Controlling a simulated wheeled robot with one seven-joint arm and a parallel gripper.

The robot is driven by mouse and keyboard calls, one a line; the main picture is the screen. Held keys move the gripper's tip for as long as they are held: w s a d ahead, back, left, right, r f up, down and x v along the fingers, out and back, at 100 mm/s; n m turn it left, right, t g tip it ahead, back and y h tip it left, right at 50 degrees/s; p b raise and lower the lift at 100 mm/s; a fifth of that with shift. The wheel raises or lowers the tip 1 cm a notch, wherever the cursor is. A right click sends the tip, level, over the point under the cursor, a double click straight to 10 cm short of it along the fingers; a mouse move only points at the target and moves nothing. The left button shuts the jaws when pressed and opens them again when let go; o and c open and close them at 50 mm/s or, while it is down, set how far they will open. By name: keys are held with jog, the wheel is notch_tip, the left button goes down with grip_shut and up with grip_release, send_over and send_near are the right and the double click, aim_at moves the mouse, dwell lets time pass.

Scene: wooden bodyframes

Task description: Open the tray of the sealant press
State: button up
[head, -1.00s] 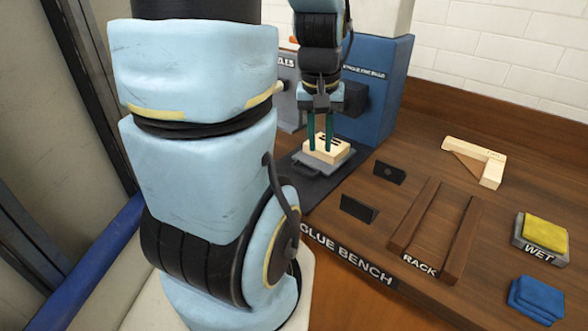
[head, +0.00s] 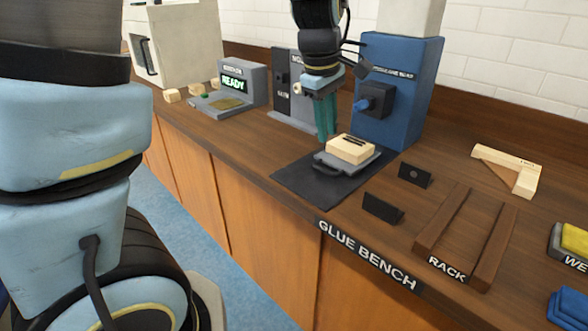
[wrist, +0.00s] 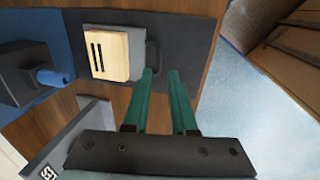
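The sealant press (head: 392,95) is a tall blue machine at the back of the bench. In front of it, the grey tray (head: 352,164) rests on a black mat and bears a pale wooden block (head: 349,148) with two dark slots. The tray's dark handle (head: 325,165) faces the bench's front edge. My gripper (head: 326,137) is just left of the block in the head view, green fingers pointing down. In the wrist view, the fingers (wrist: 160,72) are apart and empty, with their tips near the handle (wrist: 153,52). Contact with the handle cannot be told.
A machine reading READY (head: 238,85) and a grey panel machine (head: 292,88) stand to the left. Two small black stands (head: 383,208), a wooden rack (head: 452,270) and an L-shaped wooden piece (head: 518,178) lie to the right. The floor is clear in front.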

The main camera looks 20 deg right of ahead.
aim_at(329, 172)
jog(key=f, duration=0.3)
jog(key=d+f, duration=0.1)
jog(key=f, duration=0.3)
jog(key=w+f, duration=0.1)
jog(key=f, duration=0.2)
jog(key=shift+d+f+p, duration=0.3)
jog(key=shift+d, duration=0.05)
jog(key=shift+c, duration=0.2)
grip_shut()
dwell(0.8)
